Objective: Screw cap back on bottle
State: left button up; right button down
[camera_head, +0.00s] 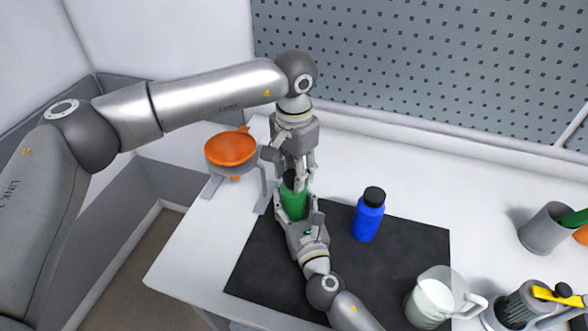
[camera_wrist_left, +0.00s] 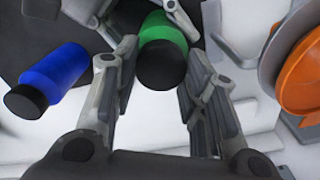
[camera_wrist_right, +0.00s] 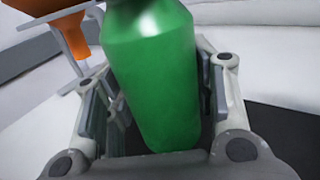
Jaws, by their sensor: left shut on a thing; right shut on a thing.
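A green bottle (camera_head: 293,203) stands upright near the mat's back left edge; it also shows in the left wrist view (camera_wrist_left: 165,34). My right gripper (camera_head: 298,218) is shut on its body from the front. In the right wrist view the green bottle (camera_wrist_right: 155,80) stands between the fingers, its top cut off by the frame. My left gripper (camera_head: 297,180) points down from above and is shut on the black cap (camera_wrist_left: 162,65) at the bottle's mouth. The fingers partly hide the cap in the head view. I cannot tell how far the cap is threaded.
A blue bottle (camera_head: 367,218) with a black cap stands on the black mat (camera_head: 415,245), right of the green one. An orange funnel (camera_head: 231,149) on a grey stand is close on the left. A clear jug (camera_head: 432,298) and grey cup (camera_head: 546,228) are at the right.

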pick_arm(q)
jog(key=o, duration=0.6)
jog(key=shift+o, duration=0.2)
jog(key=shift+r, duration=2.3)
